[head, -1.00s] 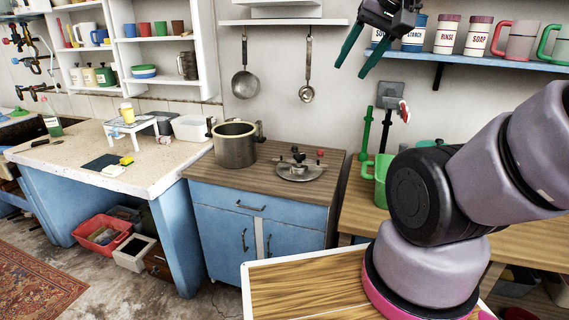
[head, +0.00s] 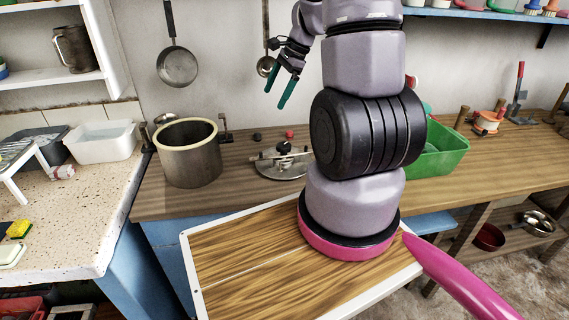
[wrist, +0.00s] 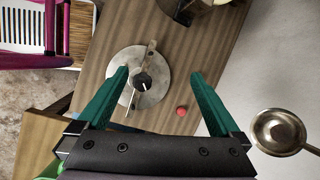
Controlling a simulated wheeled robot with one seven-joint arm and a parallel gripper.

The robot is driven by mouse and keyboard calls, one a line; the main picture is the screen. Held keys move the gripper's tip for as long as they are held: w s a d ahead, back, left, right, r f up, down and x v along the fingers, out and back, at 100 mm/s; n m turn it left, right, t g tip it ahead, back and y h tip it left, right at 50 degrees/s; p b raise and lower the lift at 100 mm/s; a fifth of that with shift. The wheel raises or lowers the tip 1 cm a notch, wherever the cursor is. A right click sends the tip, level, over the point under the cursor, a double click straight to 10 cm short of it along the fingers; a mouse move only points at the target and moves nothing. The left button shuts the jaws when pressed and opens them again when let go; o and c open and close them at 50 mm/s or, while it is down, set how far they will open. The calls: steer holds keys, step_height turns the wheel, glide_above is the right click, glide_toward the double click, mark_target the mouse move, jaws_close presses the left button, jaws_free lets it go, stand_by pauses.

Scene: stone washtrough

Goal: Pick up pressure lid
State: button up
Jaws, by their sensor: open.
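The pressure lid (head: 277,163) is a round grey metal disc with a crossbar and a dark central knob. It lies flat on the wooden top of the blue cabinet, just right of the open pot (head: 188,153). In the wrist view the lid (wrist: 154,92) appears between and beyond the green fingertips. My gripper (head: 277,99) is open and empty, above the lid in the head view. In the wrist view my gripper (wrist: 158,78) has its fingers spread on either side of the knob, with the lid some way below.
A small red ball-like knob (wrist: 181,111) lies beside the lid. A ladle (wrist: 278,132) and a pan (head: 177,66) hang on the wall behind. A green tub (head: 440,150) stands right on the counter. A white basin (head: 101,142) stands left.

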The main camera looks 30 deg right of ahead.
steer(key=d+f+m, duration=0.1)
steer(key=f, duration=0.3)
steer(key=d+f+m, duration=0.2)
steer(key=f, duration=0.2)
steer(key=d+f+m+g, duration=0.1)
steer(key=d+f, duration=0.1)
steer(key=f, duration=0.3)
steer(key=shift+w+d+f, duration=0.1)
steer(key=shift+w+d, duration=0.05)
steer(key=shift+w, duration=0.05)
glide_above(281, 154)
steer(key=d, duration=0.2)
steer(key=shift+m, duration=0.3)
steer(key=f, duration=0.4)
steer(key=shift+s+a+f, duration=0.1)
steer(key=shift+s+f, duration=0.15)
steer(key=shift+f, duration=0.1)
steer(key=shift+x, duration=2.9)
jaws_close()
